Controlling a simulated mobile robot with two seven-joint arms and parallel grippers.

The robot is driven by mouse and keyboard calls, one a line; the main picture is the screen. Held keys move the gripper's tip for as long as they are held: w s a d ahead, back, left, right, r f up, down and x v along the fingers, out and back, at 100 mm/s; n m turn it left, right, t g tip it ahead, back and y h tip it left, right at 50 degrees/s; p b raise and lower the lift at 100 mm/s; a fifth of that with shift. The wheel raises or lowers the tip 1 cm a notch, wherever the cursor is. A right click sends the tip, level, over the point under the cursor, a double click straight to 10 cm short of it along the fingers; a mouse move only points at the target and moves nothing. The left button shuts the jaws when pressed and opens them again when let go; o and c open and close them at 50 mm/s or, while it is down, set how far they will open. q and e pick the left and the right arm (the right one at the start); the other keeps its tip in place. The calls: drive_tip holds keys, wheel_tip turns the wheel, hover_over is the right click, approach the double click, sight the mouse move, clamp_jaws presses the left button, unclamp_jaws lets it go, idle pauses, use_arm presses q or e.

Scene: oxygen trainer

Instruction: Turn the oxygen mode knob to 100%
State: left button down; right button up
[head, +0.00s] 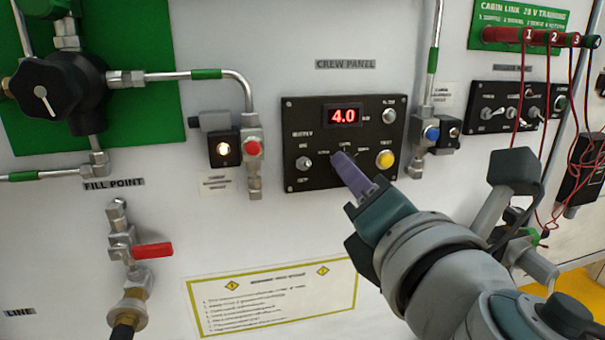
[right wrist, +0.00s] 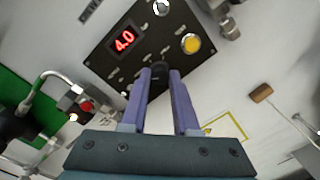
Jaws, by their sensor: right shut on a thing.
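The black crew panel (head: 310,112) is on the white wall in the head view, with a red display (head: 344,115) reading 4.0. The oxygen mode knob (right wrist: 159,68) is a small black knob low on the panel, seen between my fingertips in the right wrist view. My right gripper (head: 342,160) reaches in from the lower right with its purple fingers at the knob. The fingers (right wrist: 160,80) are shut on it, one on each side. In the head view the fingers hide most of the knob, and its setting cannot be read. My left gripper is not in view.
On the panel, a yellow button (head: 385,159) sits just right of my fingers and a toggle switch (head: 304,163) is to the left. Pipe valves with a red knob (head: 253,148) and a blue knob (head: 431,134) flank the panel. Red cables (head: 548,130) hang at right.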

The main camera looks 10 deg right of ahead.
clamp_jaws()
drive_tip(key=shift+m, duration=0.4)
drive_tip(key=m, duration=0.9)
drive_tip(key=shift+m+b, duration=0.3)
drive_tip(key=shift+m, duration=0.1)
idle(0.3)
drive_tip(key=o, duration=0.8)
unclamp_jaws()
drive_tip(key=shift+o, duration=0.2)
